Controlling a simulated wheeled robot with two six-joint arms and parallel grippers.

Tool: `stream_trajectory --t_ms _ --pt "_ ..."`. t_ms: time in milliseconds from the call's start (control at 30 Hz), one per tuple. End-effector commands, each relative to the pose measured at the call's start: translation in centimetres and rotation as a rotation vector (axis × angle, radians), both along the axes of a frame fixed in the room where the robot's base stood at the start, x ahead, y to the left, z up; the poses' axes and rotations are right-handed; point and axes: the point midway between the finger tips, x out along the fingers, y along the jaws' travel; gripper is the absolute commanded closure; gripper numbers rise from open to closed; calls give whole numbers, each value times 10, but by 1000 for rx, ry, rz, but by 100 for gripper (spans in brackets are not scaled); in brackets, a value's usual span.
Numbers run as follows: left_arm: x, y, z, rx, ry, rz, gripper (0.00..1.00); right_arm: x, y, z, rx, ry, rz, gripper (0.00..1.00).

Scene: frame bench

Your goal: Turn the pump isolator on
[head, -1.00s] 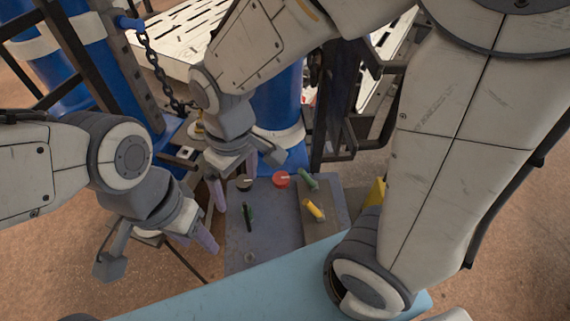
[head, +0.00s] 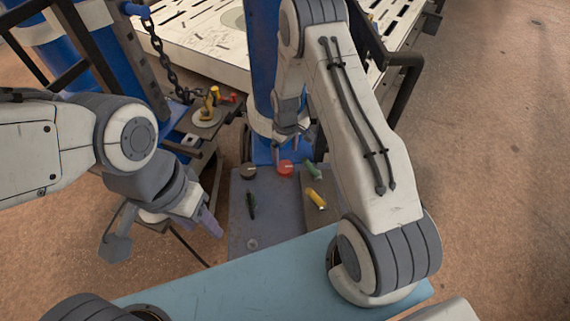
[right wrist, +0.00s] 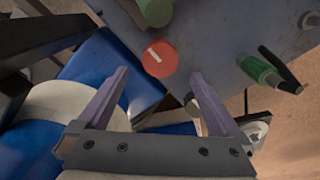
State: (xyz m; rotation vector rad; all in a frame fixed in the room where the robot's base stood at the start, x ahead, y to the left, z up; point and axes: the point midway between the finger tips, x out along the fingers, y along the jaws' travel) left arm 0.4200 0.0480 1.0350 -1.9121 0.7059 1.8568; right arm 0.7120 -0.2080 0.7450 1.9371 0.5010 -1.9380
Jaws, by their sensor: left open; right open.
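A red round knob (head: 285,168) with a white line sits at the far edge of a grey panel (head: 237,225). No readable label shows which control is the pump isolator. My right gripper (head: 291,151) is open and empty just beyond the red knob. In the right wrist view the red knob (right wrist: 160,58) lies just ahead of the gap between the open fingertips (right wrist: 157,78), apart from them; its white line is slanted. My left gripper (head: 211,223) is open and empty, left of the panel.
A blue column (head: 262,60) stands behind. A small shelf with a yellow fitting (head: 210,103) and a hanging chain (head: 157,50) are at the left.

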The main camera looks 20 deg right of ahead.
Motion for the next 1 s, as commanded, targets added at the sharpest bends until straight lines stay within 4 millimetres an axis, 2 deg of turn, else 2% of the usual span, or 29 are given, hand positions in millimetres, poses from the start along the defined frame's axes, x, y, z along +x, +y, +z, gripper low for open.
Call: stream_trajectory --t_ms 100,333,500,767,900,967,1000 --pt "0 0 3 0 0 0 50 -1 1 -24 0 4 0 0" --pt "0 0 6 0 0 0 50 0 1 -58 0 0 0 0" --pt "0 0 7 0 0 0 50 0 1 -68 0 0 0 0" --pt "0 0 6 0 0 0 50 0 1 -68 0 -1 -1 0" --pt "0 0 6 0 0 0 50 0 1 -68 0 0 -1 54" --pt "0 0 6 0 0 0 50 0 1 -68 0 0 -1 76" --pt "0 0 6 0 0 0 50 0 0 -68 0 0 -1 82"
